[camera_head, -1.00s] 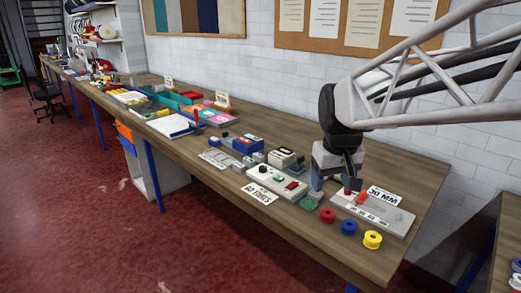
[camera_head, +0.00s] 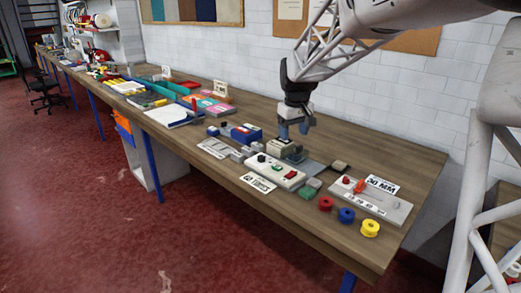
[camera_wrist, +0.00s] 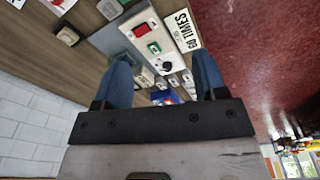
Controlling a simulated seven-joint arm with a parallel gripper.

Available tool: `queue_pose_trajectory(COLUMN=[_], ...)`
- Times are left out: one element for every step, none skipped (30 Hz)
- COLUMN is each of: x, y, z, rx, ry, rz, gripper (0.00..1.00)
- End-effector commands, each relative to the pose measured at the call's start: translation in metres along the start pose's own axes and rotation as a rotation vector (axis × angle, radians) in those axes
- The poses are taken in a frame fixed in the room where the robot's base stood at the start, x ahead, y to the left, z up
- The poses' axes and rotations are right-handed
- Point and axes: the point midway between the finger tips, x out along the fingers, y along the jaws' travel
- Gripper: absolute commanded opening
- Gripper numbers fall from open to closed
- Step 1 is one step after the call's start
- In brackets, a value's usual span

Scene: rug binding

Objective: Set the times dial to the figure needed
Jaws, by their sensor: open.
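A white control box (camera_head: 275,171) lies on the bench with a black dial (camera_head: 262,158) at its left end, a green button in the middle and a red switch at its right. In the wrist view the dial (camera_wrist: 166,66) shows between my fingers, beyond their tips; its setting is too small to read. A card (camera_head: 258,183) reading "60 TIMES" lies in front of the box. My gripper (camera_head: 294,132) is open and empty, above the bench behind the box, near a small beige-topped device (camera_head: 284,147). It touches neither the box nor the dial.
To the right are a slider board (camera_head: 370,201) with an orange handle, a "30 MM" card (camera_head: 382,185), and red (camera_head: 326,204), blue (camera_head: 346,215) and yellow (camera_head: 370,228) spools. A blue device (camera_head: 246,134) and grey blocks stand left. The bench's back right is clear.

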Motion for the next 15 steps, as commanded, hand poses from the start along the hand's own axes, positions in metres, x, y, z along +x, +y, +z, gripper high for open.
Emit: queue_pose_trajectory(x=[0.007,0.010,0.014,0.017,0.020,0.025,0.028,0.032,0.037,0.041,0.045,0.050,0.054,0.058,0.064], y=[0.002,0.003,0.005,0.006,0.007,0.009,0.009,0.011,0.012,0.013,0.014,0.015,0.016,0.016,0.017], z=[-0.013,-0.020,-0.029,-0.036,-0.043,-0.052,-0.059,-0.066,-0.074,-0.081,-0.088,-0.096,-0.103,-0.109,-0.118], rx=[-0.012,-0.020,-0.032,-0.039,-0.047,-0.057,-0.065,-0.073,-0.083,-0.091,-0.099,-0.110,-0.118,-0.125,-0.135], ry=[-0.005,-0.007,-0.009,-0.012,-0.013,-0.016,-0.018,-0.019,-0.022,-0.024,-0.027,-0.029,-0.031,-0.033,-0.036], rz=[-0.002,-0.003,-0.005,-0.006,-0.007,-0.008,-0.009,-0.010,-0.012,-0.013,-0.014,-0.016,-0.017,-0.019,-0.020], gripper=[0.65,0.65,0.65,0.65,0.65,0.65,0.65,0.65,0.65,0.65,0.65,0.65,0.65,0.65,0.65])
